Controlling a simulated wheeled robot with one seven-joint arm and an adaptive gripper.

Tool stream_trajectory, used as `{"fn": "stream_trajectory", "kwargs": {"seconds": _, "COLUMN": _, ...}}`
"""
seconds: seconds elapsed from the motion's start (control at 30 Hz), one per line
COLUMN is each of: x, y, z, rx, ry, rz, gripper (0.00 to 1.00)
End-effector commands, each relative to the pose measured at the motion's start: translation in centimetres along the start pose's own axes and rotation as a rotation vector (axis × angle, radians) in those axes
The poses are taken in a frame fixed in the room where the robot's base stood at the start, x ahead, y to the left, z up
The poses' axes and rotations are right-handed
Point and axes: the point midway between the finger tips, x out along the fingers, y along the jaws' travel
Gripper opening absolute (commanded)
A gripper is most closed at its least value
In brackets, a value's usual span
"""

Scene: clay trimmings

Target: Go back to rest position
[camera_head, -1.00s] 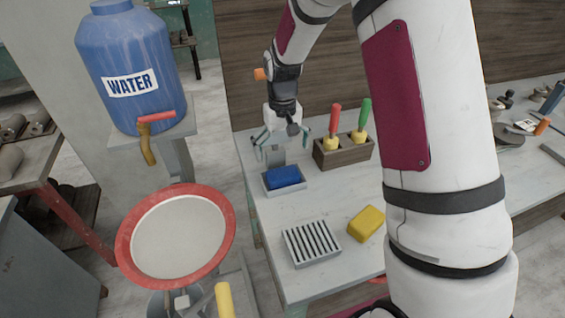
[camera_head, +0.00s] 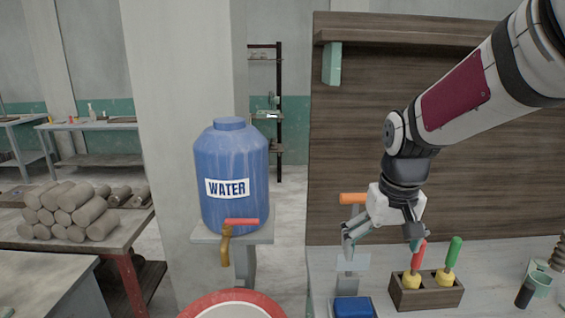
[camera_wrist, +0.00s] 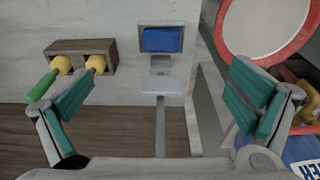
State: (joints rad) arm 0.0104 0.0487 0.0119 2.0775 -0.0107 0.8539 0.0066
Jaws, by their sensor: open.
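My gripper (camera_head: 382,240) is open and empty, raised above the back of the work table (camera_head: 490,290) in the head view. In the wrist view my gripper (camera_wrist: 155,105) shows its two teal-padded fingers spread wide with nothing held between them. Below it, a grey stand with a flat plate (camera_wrist: 160,86) shows between the fingers, apart from them. A blue block (camera_wrist: 161,40) in a grey tray lies beyond the plate; the block also shows at the lower edge of the head view (camera_head: 353,307).
A wooden holder (camera_head: 426,293) with a red-handled and a green-handled tool stands right of my gripper. A blue water container (camera_head: 232,170) stands on a ledge at left. A red-rimmed round basin (camera_head: 232,302) is below it. A wooden panel (camera_head: 350,130) rises behind the table.

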Motion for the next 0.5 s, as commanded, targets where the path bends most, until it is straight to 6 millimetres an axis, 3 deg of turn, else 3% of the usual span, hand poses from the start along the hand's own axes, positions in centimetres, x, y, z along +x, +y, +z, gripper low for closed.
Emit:
{"fn": "stream_trajectory", "kwargs": {"seconds": 0.03, "x": -1.6, "y": 0.0, "z": 1.3, "rx": 0.000, "ry": 0.027, "rz": 0.001, "gripper": 1.00}}
{"fn": "stream_trajectory", "kwargs": {"seconds": 0.2, "x": -5.4, "y": 0.1, "z": 5.6, "rx": 0.000, "ry": 0.097, "rz": 0.002, "gripper": 1.00}}
{"fn": "stream_trajectory", "kwargs": {"seconds": 0.5, "x": -9.0, "y": 0.1, "z": 13.7, "rx": 0.000, "ry": 0.215, "rz": 0.002, "gripper": 1.00}}
